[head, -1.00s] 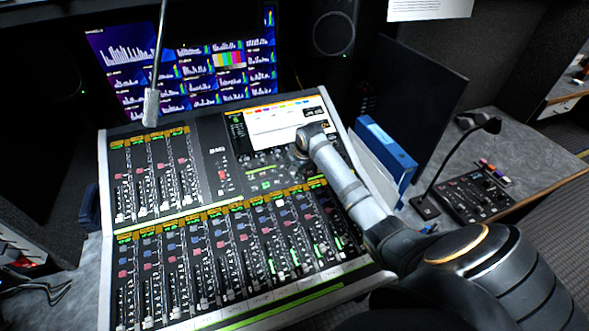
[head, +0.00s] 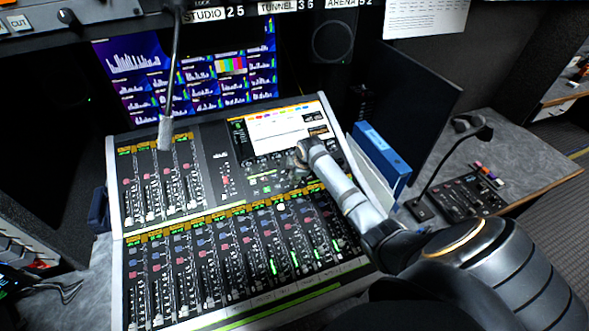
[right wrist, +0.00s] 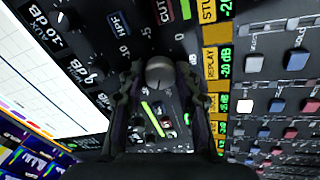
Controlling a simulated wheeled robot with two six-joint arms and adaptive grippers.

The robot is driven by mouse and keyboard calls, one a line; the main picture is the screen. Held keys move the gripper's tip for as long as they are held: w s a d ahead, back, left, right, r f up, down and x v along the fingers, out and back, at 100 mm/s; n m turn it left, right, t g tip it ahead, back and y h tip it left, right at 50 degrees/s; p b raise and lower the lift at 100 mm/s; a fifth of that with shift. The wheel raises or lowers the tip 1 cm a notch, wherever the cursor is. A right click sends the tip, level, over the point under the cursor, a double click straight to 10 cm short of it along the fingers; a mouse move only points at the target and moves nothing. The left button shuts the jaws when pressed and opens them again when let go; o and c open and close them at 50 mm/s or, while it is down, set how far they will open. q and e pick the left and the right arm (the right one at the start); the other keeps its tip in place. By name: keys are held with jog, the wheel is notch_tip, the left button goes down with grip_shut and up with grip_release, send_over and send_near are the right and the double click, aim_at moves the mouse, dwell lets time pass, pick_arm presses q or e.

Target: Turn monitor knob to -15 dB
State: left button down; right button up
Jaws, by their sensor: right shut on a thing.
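The monitor knob (right wrist: 159,72) is a grey round knob on the dark console panel, with scale numbers printed around it in the right wrist view. My right gripper (right wrist: 158,80) is shut on it, one dark finger on each side. The knob's pointer is too small to read for certain. In the head view my right gripper (head: 302,155) is at the panel just below the console's white screen (head: 285,127), and the arm hides the knob there. My left gripper is not in view.
The mixing console (head: 235,215) has several faders and orange label strips. A gooseneck microphone (head: 166,130) hangs over its upper left. Blue and white binders (head: 385,155) stand close to my right arm. A small control box (head: 468,197) with another gooseneck sits on the right desk.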

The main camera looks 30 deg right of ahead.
jog(key=m+p, duration=0.4)
jog(key=m, duration=0.2)
jog(key=shift+s+a+r+m+p, duration=0.1)
jog(key=shift+m+p, duration=0.2)
jog(key=shift+p, duration=0.1)
jog(key=m+p, duration=0.2)
jog(key=m, duration=0.2)
jog(key=shift+h, duration=0.3)
jog(key=shift+f+m+p, duration=0.2)
jog(key=shift+m+p, duration=0.3)
jog(key=shift+m, duration=0.4)
jog(key=o, duration=1.1)
jog(key=shift+o, duration=0.2)
